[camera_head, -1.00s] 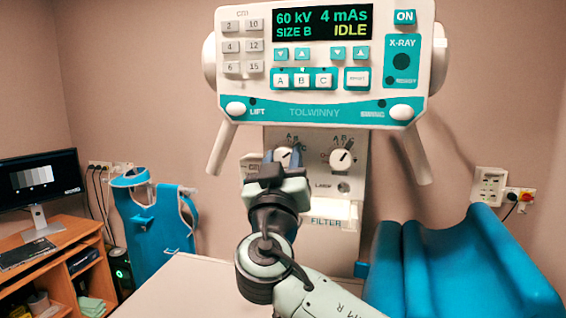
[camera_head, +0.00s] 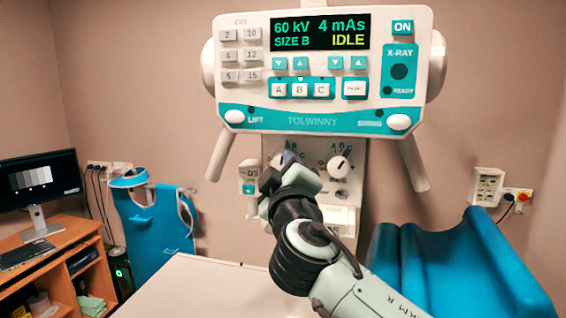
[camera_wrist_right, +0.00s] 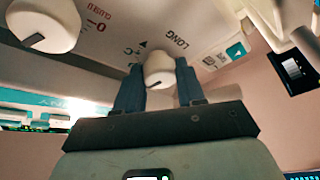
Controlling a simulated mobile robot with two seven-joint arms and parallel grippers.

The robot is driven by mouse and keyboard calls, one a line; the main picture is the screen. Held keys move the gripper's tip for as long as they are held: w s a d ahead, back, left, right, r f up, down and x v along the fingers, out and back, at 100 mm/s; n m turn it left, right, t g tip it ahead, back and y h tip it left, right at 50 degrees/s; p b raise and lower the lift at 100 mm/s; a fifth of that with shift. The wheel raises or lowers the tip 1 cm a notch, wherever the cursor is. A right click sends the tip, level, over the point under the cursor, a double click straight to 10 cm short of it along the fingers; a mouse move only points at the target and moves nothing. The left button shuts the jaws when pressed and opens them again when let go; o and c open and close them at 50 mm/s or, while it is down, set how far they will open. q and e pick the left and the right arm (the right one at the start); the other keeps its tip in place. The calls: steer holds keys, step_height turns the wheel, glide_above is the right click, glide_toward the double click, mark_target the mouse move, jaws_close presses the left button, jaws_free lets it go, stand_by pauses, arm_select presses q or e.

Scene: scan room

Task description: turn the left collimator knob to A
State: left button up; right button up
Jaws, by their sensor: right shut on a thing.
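The left collimator knob (camera_wrist_right: 160,72) is white and sits between the two dark fingers of my right gripper (camera_wrist_right: 159,85) in the right wrist view. My right gripper is shut on it. In the head view my right gripper (camera_head: 273,170) is at the left side of the collimator panel (camera_head: 354,192) below the console and covers most of that knob. Parts of the letters around it show, but its pointer setting cannot be read. The right collimator knob (camera_head: 339,167) is white with a dark pointer line; it also shows in the right wrist view (camera_wrist_right: 45,24). My left gripper is out of view.
The console (camera_head: 316,120) above reads 60 kV, 4 mAs, SIZE B, IDLE. Two handles (camera_head: 221,153) slope down from it. A pale table (camera_head: 215,290) lies below, with a blue padded chair (camera_head: 455,265) at right and a desk with a monitor (camera_head: 40,182) at left.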

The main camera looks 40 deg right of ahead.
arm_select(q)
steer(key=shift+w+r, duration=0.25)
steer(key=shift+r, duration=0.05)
arm_select(e)
steer(key=shift+n, duration=0.5)
steer(key=o, duration=1)
steer(key=shift+o, duration=0.2)
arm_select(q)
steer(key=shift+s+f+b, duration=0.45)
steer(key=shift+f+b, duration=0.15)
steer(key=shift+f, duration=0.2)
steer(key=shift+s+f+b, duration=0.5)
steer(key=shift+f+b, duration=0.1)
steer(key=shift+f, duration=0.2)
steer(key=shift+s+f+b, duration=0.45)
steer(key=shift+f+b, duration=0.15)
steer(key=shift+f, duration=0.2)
arm_select(e)
steer(key=v, duration=1.3)
steer(key=shift+s, duration=0.25)
steer(key=shift+r, duration=0.15)
